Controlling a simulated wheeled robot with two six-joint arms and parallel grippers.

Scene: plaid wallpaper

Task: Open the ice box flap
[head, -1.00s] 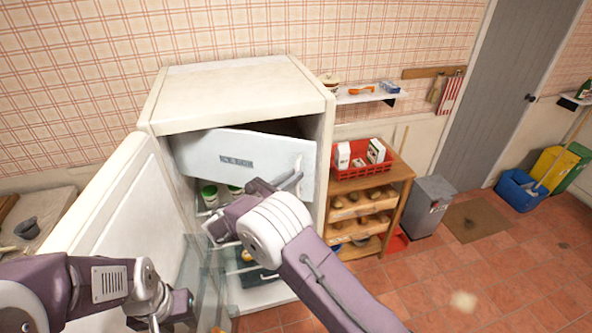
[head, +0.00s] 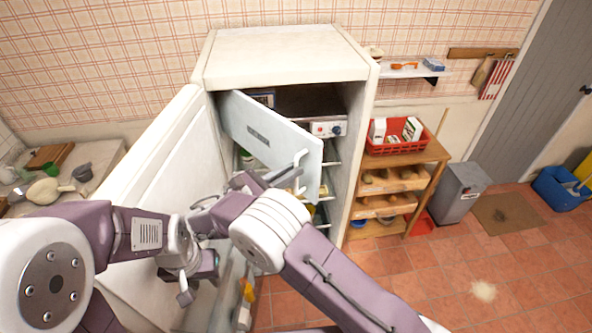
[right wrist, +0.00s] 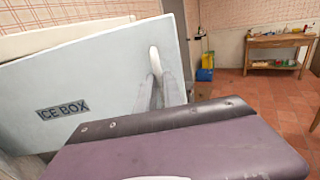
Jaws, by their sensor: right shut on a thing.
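The pale ice box flap (head: 262,128) stands ajar at the top of the fridge (head: 290,60), its right edge swung out towards me. Its dark label reads ICE BOX in the right wrist view (right wrist: 62,110). The white handle (head: 300,158) is near the flap's right edge. My right gripper (head: 294,173) is shut on this handle; its grey fingers close around it in the right wrist view (right wrist: 158,90). Behind the flap, part of the dark ice box compartment (head: 305,102) shows. My left gripper (head: 187,290) hangs low by the open fridge door; its jaw opening is unclear.
The fridge door (head: 150,160) stands open on the left. A control box with a knob (head: 328,129) sits inside at the right. A wooden rack (head: 432,152) with a red basket (head: 393,147) stands right of the fridge, then a grey bin (head: 462,190).

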